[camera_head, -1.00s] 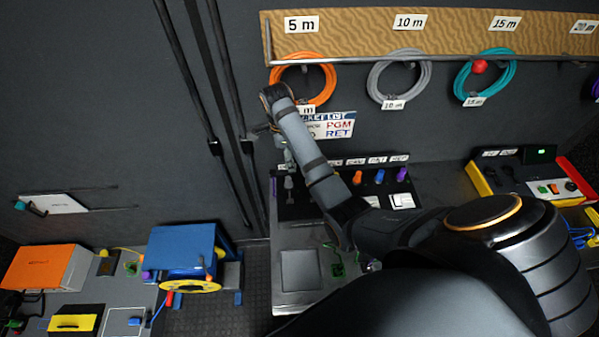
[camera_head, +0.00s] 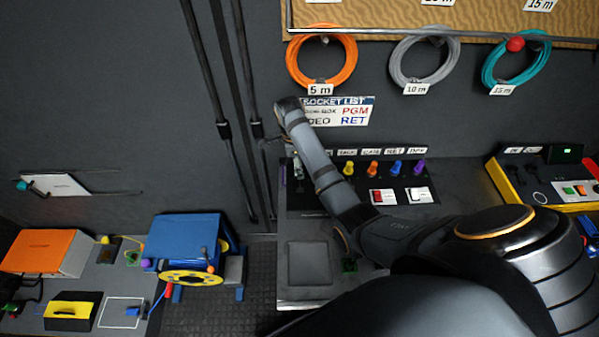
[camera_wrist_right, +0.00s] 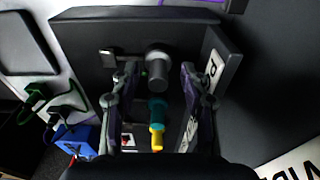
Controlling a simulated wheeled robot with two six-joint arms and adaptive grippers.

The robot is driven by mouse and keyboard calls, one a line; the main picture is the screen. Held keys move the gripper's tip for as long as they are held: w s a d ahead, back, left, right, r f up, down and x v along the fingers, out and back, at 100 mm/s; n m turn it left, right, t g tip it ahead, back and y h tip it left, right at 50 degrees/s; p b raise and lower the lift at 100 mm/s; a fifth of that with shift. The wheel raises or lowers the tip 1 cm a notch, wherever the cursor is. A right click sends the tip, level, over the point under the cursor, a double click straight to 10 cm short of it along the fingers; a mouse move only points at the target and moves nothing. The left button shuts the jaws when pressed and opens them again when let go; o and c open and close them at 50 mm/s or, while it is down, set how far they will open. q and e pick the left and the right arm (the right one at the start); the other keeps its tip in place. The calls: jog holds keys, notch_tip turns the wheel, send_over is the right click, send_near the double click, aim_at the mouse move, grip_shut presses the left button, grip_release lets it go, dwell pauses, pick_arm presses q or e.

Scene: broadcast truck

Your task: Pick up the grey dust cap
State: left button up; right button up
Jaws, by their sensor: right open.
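The grey dust cap (camera_wrist_right: 157,66) stands out from a dark panel in the right wrist view, its round end toward the camera. My right gripper (camera_wrist_right: 158,82) is open, with one finger on either side of the cap's line and a gap to each. The cap does not look gripped. My left gripper is in neither view.
Beside the grey cap are a teal cap (camera_wrist_right: 157,108) and a yellow cap (camera_wrist_right: 157,140). Orange (camera_head: 373,168), blue (camera_head: 396,167) and purple caps (camera_head: 419,167) continue the row. A raised panel wall (camera_wrist_right: 218,62) stands close to one finger. Cable coils (camera_head: 322,57) hang above.

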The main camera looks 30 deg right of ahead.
jog(key=shift+s, duration=0.1)
jog(key=shift+c, duration=0.6)
jog(key=shift+r, duration=0.1)
jog(key=shift+c, duration=1.2)
grip_shut()
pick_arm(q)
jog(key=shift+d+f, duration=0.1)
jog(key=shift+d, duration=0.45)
pick_arm(e)
jog(key=shift+r, duration=0.45)
jog(key=r, duration=0.1)
jog(key=r+p, duration=0.1)
jog(key=r, duration=0.1)
jog(key=shift+s+r, duration=0.25)
jog(key=shift+r, duration=0.05)
pick_arm(q)
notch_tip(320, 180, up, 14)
jog(key=p, duration=1.3)
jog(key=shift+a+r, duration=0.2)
pick_arm(e)
jog(key=s+a+r, duration=0.1)
jog(key=s+r, duration=0.7)
jog(key=s, duration=0.5)
jog(key=shift+s+r, duration=0.2)
jog(key=shift+s, duration=0.05)
